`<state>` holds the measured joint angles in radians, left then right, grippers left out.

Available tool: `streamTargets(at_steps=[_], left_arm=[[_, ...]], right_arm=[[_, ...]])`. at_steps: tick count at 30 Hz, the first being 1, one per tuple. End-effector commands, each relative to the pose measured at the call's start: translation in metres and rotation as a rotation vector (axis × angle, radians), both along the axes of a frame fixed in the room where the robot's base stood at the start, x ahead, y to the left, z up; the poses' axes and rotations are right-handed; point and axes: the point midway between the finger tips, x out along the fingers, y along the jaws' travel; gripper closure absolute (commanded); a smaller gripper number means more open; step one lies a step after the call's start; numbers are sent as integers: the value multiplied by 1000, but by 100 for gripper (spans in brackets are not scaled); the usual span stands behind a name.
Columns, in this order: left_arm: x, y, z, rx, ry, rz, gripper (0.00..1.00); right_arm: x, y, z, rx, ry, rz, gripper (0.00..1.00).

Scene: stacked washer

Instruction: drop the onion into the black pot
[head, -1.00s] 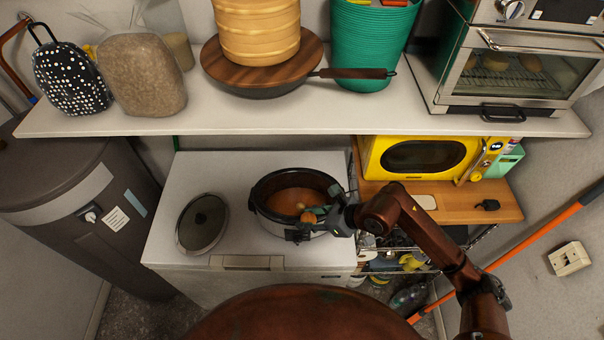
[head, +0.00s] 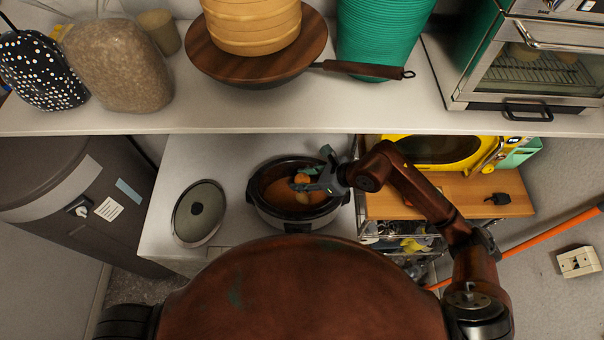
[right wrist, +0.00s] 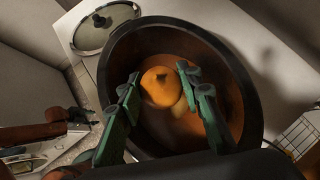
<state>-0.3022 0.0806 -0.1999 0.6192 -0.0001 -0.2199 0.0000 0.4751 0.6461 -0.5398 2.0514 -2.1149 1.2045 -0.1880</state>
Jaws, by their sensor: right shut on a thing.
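The black pot (head: 297,222) has a dark rim and an orange-brown inside. It stands on a white top, and its wide opening fills the middle of the right wrist view (right wrist: 226,62). The onion (head: 301,179) is small, round and orange. My right gripper (head: 315,181) is shut on it. In the right wrist view the onion (right wrist: 160,87) sits between the two green fingers (right wrist: 160,90), over the pot's opening. How high it is above the pot's bottom is hard to tell. My left gripper does not show clearly in either view.
A round lid (head: 199,212) lies left of the pot. A shelf (head: 300,118) runs above and behind, carrying a wooden-topped pan (head: 215,62) and a green basket (head: 380,40). A yellow microwave (head: 425,150) is at the right.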

Motion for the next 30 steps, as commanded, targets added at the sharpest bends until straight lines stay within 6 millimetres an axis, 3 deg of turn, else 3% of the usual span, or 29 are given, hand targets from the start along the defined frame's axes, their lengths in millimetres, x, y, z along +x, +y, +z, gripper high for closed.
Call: streamTargets(at_steps=[3,6,15,21,22,30], left_arm=[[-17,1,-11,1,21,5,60],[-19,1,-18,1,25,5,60],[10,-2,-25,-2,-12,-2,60],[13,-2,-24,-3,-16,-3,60],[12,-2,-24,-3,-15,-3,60],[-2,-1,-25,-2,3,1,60]], right_arm=[[0,0,-17,1,2,-1,91],[0,0,-29,1,1,-1,91],[1,1,-46,1,-1,1,91],[1,0,-46,1,-1,1,91],[1,0,-46,1,-1,1,65],[1,0,-46,0,-1,1,47]])
